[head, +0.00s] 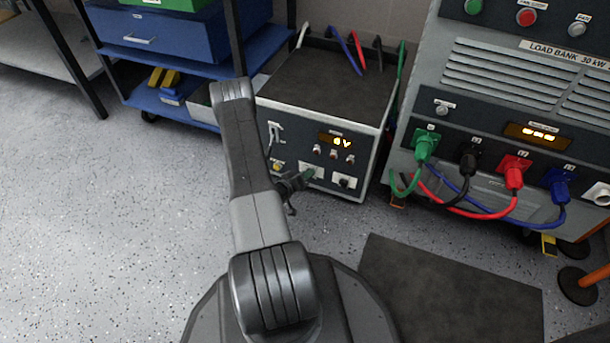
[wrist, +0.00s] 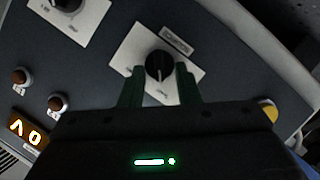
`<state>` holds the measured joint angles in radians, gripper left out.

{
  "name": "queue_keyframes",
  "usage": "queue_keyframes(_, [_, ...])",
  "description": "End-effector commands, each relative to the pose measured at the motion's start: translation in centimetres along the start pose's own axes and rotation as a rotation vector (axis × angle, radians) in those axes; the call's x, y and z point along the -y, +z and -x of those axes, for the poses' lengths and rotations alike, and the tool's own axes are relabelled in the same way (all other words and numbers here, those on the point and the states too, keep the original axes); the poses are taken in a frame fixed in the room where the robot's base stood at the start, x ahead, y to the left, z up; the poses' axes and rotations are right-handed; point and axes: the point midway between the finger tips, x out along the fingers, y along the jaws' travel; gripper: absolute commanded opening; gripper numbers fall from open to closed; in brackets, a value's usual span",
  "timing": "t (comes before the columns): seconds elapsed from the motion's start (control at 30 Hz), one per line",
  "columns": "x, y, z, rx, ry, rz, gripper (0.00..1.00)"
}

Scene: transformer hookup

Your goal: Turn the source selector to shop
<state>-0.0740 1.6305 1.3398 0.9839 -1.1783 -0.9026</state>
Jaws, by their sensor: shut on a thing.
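The source selector appears to be the black round knob (wrist: 159,64) on a white plate, seen in the wrist view; its lettering is too small to read. A pale pointer line on the knob faces the lower edge of the wrist view. My gripper (wrist: 160,74) has its two green fingers on either side of the knob and is shut on it. In the head view my gripper (head: 303,179) reaches the front of the grey transformer box (head: 372,128), at the left of two white knob plates. The gripper partly hides that plate there.
A second knob (head: 344,182) sits to the right on the same panel, below a lit display (head: 343,141) and small switches. A yellow button (head: 277,166) is on the left. The load bank (head: 500,120) with several coloured cables stands close on the right. A blue cart (head: 180,40) stands behind left.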

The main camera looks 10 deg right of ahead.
Motion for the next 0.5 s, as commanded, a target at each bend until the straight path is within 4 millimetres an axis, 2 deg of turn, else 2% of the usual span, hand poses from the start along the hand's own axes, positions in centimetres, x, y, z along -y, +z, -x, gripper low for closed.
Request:
queue_keyframes(0.1, [0.03,-0.10,-0.04,-0.002,-0.001,-0.001,0.07])
queue_keyframes(0.13, [0.03,-0.10,-0.04,-0.002,-0.001,-0.001,0.31])
queue_keyframes(0.23, [0.03,-0.10,-0.04,-0.002,-0.001,-0.001,0.51])
queue_keyframes(0.5, [0.00,-0.06,0.01,-0.001,-0.001,-0.001,0.51])
